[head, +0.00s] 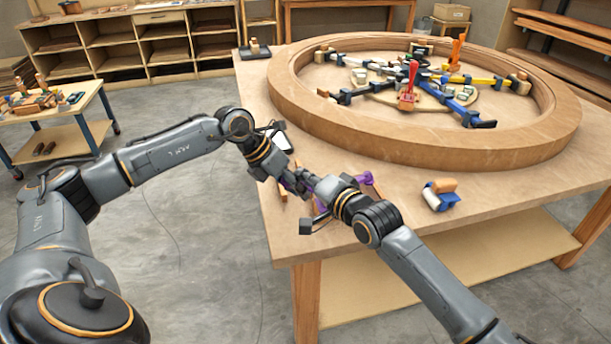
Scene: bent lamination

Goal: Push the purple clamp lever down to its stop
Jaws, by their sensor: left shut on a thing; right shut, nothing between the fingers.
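Purple parts of a clamp (365,178) show at the table's near left corner, behind and beside my two grippers. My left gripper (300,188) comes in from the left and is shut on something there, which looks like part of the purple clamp. My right gripper (313,183) comes in from the lower right and is shut and empty, close against the left one. The fingers overlap and hide most of the clamp. I cannot tell which purple part is the lever or how far down it is.
A large wooden ring (440,150) fills most of the table (400,225), with coloured clamps inside, including a red-handled clamp (409,85). A blue and brown piece (440,195) lies right of my grippers. A dark device (280,140) lies behind them. The table's front edge is close.

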